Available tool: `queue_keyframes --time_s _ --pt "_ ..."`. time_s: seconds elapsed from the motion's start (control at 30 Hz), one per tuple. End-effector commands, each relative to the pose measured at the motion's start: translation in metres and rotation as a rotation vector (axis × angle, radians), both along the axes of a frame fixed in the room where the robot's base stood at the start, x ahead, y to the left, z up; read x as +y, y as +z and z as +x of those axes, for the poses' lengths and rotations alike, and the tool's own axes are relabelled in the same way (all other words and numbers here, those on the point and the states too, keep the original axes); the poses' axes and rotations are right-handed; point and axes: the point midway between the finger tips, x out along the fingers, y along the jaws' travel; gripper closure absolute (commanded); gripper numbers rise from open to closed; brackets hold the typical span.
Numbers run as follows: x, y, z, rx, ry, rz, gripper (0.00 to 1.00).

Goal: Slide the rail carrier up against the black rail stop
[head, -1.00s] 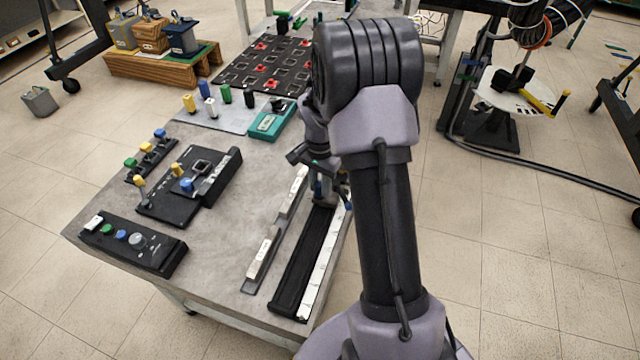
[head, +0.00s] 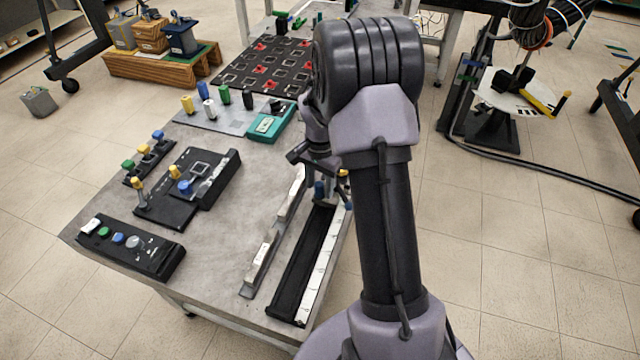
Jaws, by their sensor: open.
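A long black rail (head: 301,264) with a white scale strip (head: 320,267) along its right side lies near the table's right edge. My gripper (head: 318,176) is over the far part of this rail, partly hidden by my own arm. It is open. A small grey and blue piece (head: 321,191), which may be the rail carrier, shows just under the gripper at the rail's far visible part. I cannot tell whether the fingers touch it. I cannot make out the black rail stop; the rail's far end is behind my arm.
A grey strip with white blocks (head: 263,254) lies left of the rail. Farther left are a black knob panel (head: 132,247) and a black fixture (head: 188,187). A teal box (head: 270,124) and colored pegs stand behind. Bare table (head: 222,245) lies between.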

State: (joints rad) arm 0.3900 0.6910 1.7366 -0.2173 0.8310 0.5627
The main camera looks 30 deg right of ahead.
Motion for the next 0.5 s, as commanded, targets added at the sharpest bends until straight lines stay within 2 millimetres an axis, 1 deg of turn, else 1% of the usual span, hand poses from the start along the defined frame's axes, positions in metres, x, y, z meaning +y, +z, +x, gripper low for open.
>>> queue_keyframes --time_s 0.07,0.17,0.3,0.4,0.5 --pt "0.0 0.009 0.001 -0.003 0.001 -0.001 0.55" --pt "0.0 0.035 0.001 -0.004 0.0 -0.002 0.55" --pt "0.0 0.085 0.001 -0.004 0.0 -0.003 0.55" --pt "0.0 0.118 0.001 -0.004 -0.001 -0.002 0.55" --pt "0.0 0.145 0.0 -0.003 0.0 -0.001 0.55"
